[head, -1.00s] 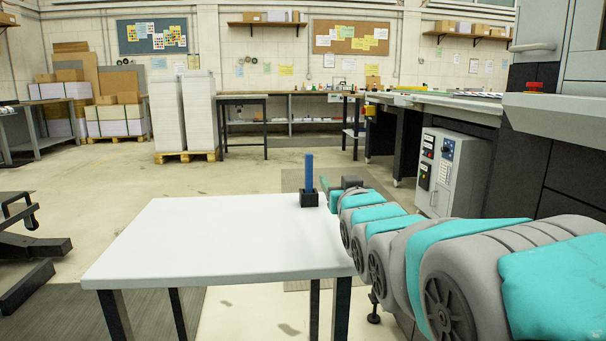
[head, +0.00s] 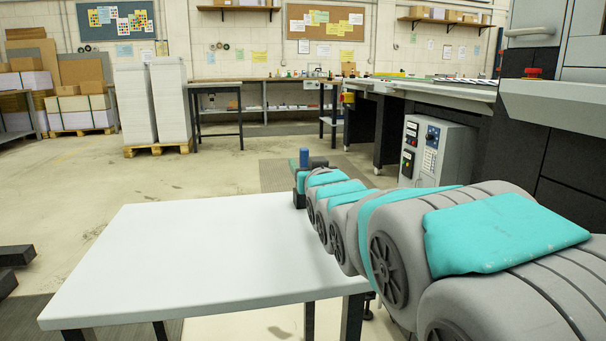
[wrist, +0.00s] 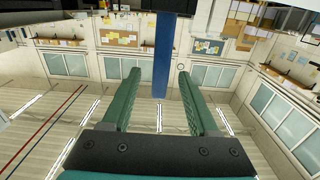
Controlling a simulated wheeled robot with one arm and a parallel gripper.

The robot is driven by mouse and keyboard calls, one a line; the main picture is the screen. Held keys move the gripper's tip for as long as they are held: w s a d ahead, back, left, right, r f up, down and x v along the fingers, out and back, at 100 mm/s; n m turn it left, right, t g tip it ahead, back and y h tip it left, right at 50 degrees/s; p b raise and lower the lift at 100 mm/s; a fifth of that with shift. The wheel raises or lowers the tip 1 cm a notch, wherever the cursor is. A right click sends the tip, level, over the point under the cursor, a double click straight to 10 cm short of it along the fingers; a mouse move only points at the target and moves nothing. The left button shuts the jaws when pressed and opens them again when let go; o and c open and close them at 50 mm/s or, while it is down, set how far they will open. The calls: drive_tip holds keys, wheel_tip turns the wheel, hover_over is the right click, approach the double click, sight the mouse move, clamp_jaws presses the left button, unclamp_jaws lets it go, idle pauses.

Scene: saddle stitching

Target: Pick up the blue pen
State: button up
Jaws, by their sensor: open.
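The blue pen (head: 304,158) stands upright at the far right corner of the white table in the head view. Only its top shows clearly; my arm hides most of the rest. A small black holder (head: 299,200) is partly visible at its foot. In the wrist view, which looks upside down, the blue pen (wrist: 164,45) lies between the two green fingers of my gripper (wrist: 158,74), with a gap on each side. My gripper is open and holds nothing. I cannot tell how deep between the fingers the pen is.
The white table (head: 190,260) is otherwise bare. A grey machine with a control box (head: 428,150) stands to the right behind my arm. White paper stacks on a pallet (head: 155,150) and a workbench (head: 265,85) stand at the back. The floor beyond the table is open.

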drive_tip(key=shift+f+x, duration=0.2)
drive_tip(key=shift+x, duration=2.45)
drive_tip(key=shift+c, duration=0.2)
clamp_jaws()
